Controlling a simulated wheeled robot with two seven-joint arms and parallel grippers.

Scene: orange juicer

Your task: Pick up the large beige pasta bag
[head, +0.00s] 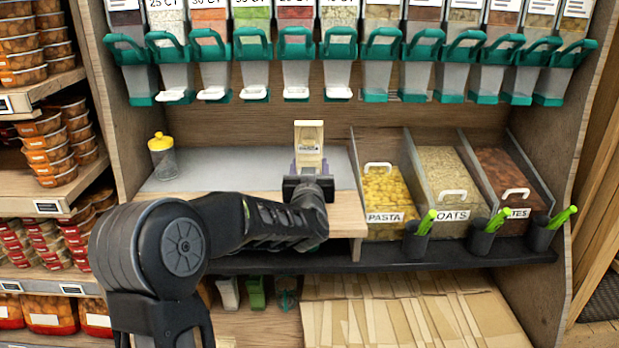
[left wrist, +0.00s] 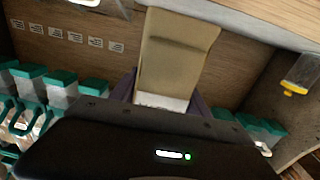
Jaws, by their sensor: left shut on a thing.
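The large beige pasta bag (head: 309,143) is upright in my left gripper (head: 309,172), in front of the wooden back panel and above the grey counter. The bag also shows in the left wrist view (left wrist: 178,55), rising from between the purple-grey fingers (left wrist: 165,92). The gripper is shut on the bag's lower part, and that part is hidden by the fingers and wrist. The bag's front carries a small label. I cannot tell whether its base touches the counter. My right gripper is not in view.
A yellow-lidded jar (head: 162,157) stands at the counter's left. Teal-handled dispensers (head: 296,60) hang above. Open bins labelled PASTA (head: 386,190) and OATS (head: 447,180) lie to the right, with scoop holders (head: 417,243) in front. Stacked tubs (head: 45,140) fill the left shelves.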

